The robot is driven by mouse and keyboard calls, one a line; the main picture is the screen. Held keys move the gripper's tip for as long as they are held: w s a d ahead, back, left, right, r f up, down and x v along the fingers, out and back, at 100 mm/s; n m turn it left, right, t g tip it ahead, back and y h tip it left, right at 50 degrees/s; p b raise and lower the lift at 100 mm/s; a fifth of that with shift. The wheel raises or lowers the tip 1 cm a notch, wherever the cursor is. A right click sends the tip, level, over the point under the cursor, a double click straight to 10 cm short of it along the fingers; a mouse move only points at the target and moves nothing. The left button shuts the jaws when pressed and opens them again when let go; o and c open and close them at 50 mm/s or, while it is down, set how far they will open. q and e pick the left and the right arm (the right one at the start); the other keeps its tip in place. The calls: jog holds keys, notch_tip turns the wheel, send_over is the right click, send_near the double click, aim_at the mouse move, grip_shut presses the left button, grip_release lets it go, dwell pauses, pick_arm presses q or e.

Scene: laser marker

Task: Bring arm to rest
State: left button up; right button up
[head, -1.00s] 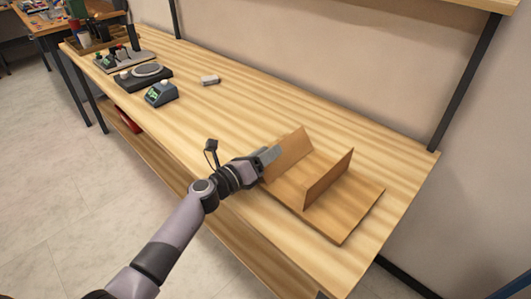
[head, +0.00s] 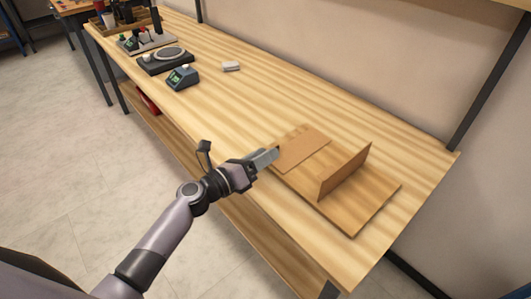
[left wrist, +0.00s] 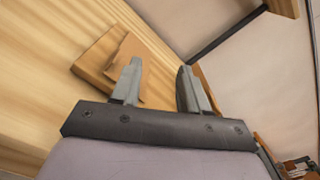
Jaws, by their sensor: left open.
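My left gripper (head: 268,156) is open and empty. In the head view its fingertips are at the left edge of a brown wooden holder (head: 376,205), by a flat brown panel (head: 304,150). I cannot tell whether they touch it. The holder lies on the right part of the workbench and has one upright divider (head: 345,171). In the left wrist view the two fingers (left wrist: 158,85) stand apart with nothing between them, and part of the holder (left wrist: 100,55) shows behind the left finger. My right gripper is not in view.
The wooden workbench (head: 265,107) runs along the wall. A small blue-grey device (head: 183,78), a dark round-topped device (head: 165,60) and a small white block (head: 231,66) stand toward its far left end. The bench surface between these and the holder is clear.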

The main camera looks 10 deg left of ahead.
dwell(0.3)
pick_arm(q)
jog(key=s+d+m+g, duration=0.1)
jog(key=m, duration=0.1)
jog(key=s+m+h, duration=0.1)
jog(key=s+m, duration=0.1)
jog(key=m, duration=0.1)
jog(key=s+d+f+m+g, duration=0.1)
jog(key=s+m, duration=0.1)
jog(key=shift+d+g, duration=0.3)
jog(key=shift+d, duration=0.05)
jog(key=s+f+m+g+y, duration=0.1)
jog(key=s+f+m+g, duration=0.2)
jog(key=s+m, duration=0.5)
jog(key=s+f+m+g+y, duration=0.1)
jog(key=s+f+m+g, duration=0.15)
jog(key=s+m, duration=0.55)
jog(key=s+a+m+g+y, duration=0.3)
jog(key=s+a+m+y, duration=0.6)
jog(key=s+a+m, duration=0.45)
jog(key=w+d+f+m+t+h, duration=0.1)
jog(key=w+d+f+m+t, duration=0.1)
jog(key=w+f+t, duration=0.5)
jog(key=shift+w+d+f+h, duration=0.3)
jog(key=shift+w+d+f, duration=0.2)
jog(key=shift+f, duration=0.4)
